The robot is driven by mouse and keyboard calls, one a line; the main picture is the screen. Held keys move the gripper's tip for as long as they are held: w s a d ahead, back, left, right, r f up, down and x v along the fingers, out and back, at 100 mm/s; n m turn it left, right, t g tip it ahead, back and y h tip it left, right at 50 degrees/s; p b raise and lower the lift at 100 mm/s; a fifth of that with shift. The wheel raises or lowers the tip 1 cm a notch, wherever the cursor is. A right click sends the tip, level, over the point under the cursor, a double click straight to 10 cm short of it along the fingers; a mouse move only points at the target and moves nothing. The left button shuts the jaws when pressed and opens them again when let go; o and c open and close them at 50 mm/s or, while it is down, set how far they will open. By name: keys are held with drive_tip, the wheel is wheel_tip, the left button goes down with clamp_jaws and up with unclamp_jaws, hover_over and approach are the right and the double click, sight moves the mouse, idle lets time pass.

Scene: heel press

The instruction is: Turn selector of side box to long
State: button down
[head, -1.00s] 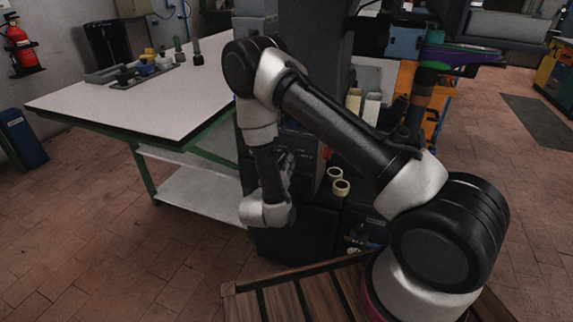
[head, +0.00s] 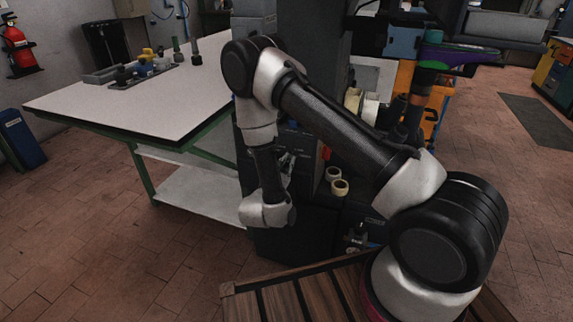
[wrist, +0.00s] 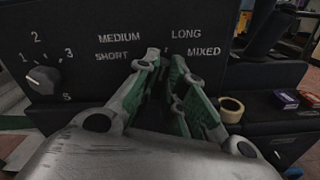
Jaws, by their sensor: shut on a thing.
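The dark side box (wrist: 95,22) fills the upper wrist view, with the words SHORT, MEDIUM, LONG and MIXED in white around its selector. My gripper (wrist: 166,66) is in front of the panel, below and between MEDIUM and LONG, its green-padded fingers closed on the selector. The fingers hide nearly all of the selector, so I cannot tell exactly where it points. In the head view my gripper (head: 287,163) is small and partly hidden by my wrist, against the dark machine.
A numbered knob (wrist: 43,80) is on the panel's left. A tape roll (wrist: 231,109) and small boxes (wrist: 285,99) lie on a ledge to the right. A white-topped table (head: 130,105) stands left of the machine. A slatted wooden platform (head: 290,296) is at the front.

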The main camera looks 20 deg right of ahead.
idle(0.4)
drive_tip(key=c, duration=1.5)
unclamp_jaws()
drive_tip(key=shift+a, duration=0.1)
drive_tip(key=v, duration=1.2)
